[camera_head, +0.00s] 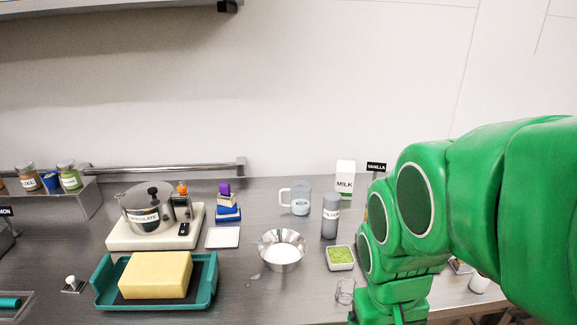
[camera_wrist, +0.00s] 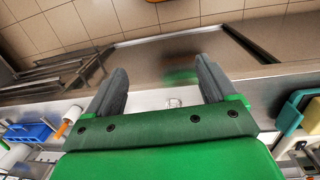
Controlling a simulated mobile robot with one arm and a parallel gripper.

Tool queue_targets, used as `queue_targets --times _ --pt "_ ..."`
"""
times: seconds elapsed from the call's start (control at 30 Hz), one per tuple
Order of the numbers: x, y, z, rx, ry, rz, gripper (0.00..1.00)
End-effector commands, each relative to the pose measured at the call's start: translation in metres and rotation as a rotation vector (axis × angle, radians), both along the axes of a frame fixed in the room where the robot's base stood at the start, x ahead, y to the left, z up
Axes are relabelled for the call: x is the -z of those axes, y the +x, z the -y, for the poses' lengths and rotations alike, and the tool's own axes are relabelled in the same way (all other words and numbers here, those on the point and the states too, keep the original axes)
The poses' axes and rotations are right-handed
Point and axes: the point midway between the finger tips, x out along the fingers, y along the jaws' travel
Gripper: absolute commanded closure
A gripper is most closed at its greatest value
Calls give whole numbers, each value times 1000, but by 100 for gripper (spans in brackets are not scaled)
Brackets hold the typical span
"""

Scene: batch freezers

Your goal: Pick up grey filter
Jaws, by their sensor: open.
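The grey filter (camera_head: 331,216) is a grey upright cylinder with a pale label band. In the head view it stands on the steel counter, right of centre, left of my green arm. I cannot make it out in the wrist view. My gripper (camera_wrist: 161,66) shows in the wrist view with its two grey fingers wide apart and nothing held between them. My green arm covers the right of the head view, and the fingers do not show there. A small clear glass item (camera_wrist: 174,102) shows beyond the gripper's palm.
Near the filter are a light-blue mug (camera_head: 300,203), a milk carton (camera_head: 345,180), a metal bowl (camera_head: 283,268) and a white dish of green bits (camera_head: 341,266). A wire item (camera_head: 345,291) lies in front. A teal tray (camera_head: 103,289) with a yellow block (camera_head: 155,274) stands left.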

Motion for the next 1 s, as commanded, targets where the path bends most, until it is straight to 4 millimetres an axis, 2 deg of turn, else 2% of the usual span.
queue_targets --times 0.1,0.2,0.5,0.73,0.87,1.0 --pt "-7 60 29 11 -77 142 15" --pt "-15 109 54 13 -141 261 15" --pt "-32 234 117 -36 -276 572 15" --pt "-39 314 140 -137 -293 774 15" --pt "-35 352 143 -213 -263 872 15" --pt "-27 384 137 -300 -196 965 15"
